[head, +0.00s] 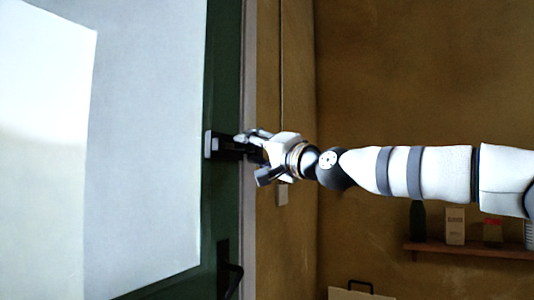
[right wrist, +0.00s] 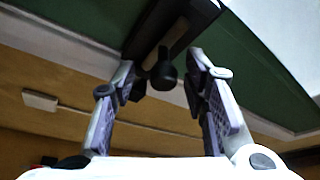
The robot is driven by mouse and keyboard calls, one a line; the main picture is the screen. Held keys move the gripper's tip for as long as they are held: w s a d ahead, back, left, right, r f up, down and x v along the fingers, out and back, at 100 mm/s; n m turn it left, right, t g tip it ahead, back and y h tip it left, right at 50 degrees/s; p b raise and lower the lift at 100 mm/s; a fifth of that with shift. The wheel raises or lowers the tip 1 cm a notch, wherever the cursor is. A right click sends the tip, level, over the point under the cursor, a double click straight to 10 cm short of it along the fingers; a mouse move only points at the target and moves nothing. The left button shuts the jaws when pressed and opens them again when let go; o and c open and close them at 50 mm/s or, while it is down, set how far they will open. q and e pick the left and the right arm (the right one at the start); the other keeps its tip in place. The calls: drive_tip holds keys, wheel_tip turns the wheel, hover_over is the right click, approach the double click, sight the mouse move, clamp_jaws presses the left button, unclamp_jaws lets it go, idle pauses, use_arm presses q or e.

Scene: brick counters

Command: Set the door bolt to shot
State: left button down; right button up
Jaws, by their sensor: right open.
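The door bolt (head: 213,145) is a dark bar on the green frame of the door (head: 222,75), near its right edge. In the right wrist view the bolt (right wrist: 172,32) runs down from the top, with a dark round knob (right wrist: 164,73) at its lower end. My right gripper (head: 254,157) reaches in from the right at the bolt and partly hides it. In the right wrist view its open fingers (right wrist: 160,82) stand on either side of the knob. I cannot tell whether they touch it. My left gripper is not in view.
The door has a large pale panel (head: 150,130). A dark door handle (head: 232,278) sits below the bolt. A small pale switch plate (head: 282,194) is on the brown wall. A shelf (head: 470,250) with several bottles and containers stands at the lower right, below my arm.

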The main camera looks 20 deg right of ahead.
drive_tip(key=v, duration=0.9)
drive_tip(key=shift+s, duration=0.1)
